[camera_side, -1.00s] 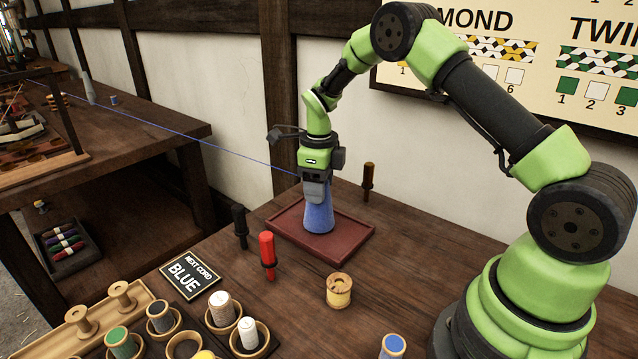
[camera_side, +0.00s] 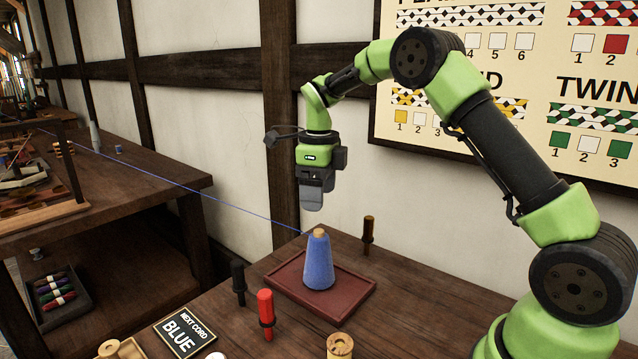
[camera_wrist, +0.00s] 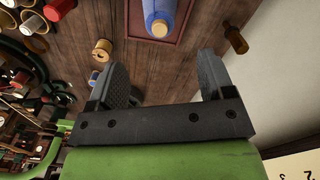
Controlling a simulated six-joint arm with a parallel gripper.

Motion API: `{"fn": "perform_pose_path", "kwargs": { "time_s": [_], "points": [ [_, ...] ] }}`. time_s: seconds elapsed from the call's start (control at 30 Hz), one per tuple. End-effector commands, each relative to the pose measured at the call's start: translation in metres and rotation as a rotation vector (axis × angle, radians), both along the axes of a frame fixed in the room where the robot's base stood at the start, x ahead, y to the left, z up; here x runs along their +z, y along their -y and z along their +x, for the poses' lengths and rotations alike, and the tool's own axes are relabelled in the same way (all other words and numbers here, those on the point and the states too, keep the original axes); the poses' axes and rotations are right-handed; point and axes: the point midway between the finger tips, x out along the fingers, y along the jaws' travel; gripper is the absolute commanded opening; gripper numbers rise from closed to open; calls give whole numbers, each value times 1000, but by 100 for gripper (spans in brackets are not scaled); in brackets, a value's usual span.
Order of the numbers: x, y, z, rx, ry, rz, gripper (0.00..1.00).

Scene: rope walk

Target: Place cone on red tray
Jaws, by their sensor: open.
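The blue cone (camera_side: 318,262) of cord stands upright on the red tray (camera_side: 347,302), with its tan tip bare. A thin blue cord runs from near its top to the left. My gripper (camera_side: 312,207) is above the cone, apart from it, empty and open. In the wrist view my two fingers (camera_wrist: 166,88) are spread wide with nothing between them. The cone (camera_wrist: 160,18) and part of the red tray (camera_wrist: 133,20) show beyond them at the top of that view.
A black peg (camera_side: 238,284) and a red peg (camera_side: 265,313) stand left of the tray, and a brown peg (camera_side: 368,234) behind it. A wooden spool (camera_side: 340,346) and the "NEXT CORD BLUE" sign (camera_side: 184,332) are in front. The wall is close behind.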

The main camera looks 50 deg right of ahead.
Motion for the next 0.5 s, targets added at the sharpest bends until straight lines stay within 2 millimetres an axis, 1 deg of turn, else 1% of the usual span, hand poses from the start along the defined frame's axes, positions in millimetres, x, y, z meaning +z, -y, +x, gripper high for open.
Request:
{"fn": "perform_pose_path", "kwargs": {
  "time_s": [0.03,0.17,0.27,0.37,0.4,0.47,0.5],
  "points": [
    [7,0,0,0,4,-1,75],
    [19,-2,-1,24,9,-1,75],
    [37,-10,-9,144,41,1,75],
    [66,-25,-27,382,107,-9,75],
    [78,-33,-37,503,141,-19,75],
    [95,-44,-56,696,191,-40,75],
    [105,-52,-68,826,226,-60,75]
  ]
}}
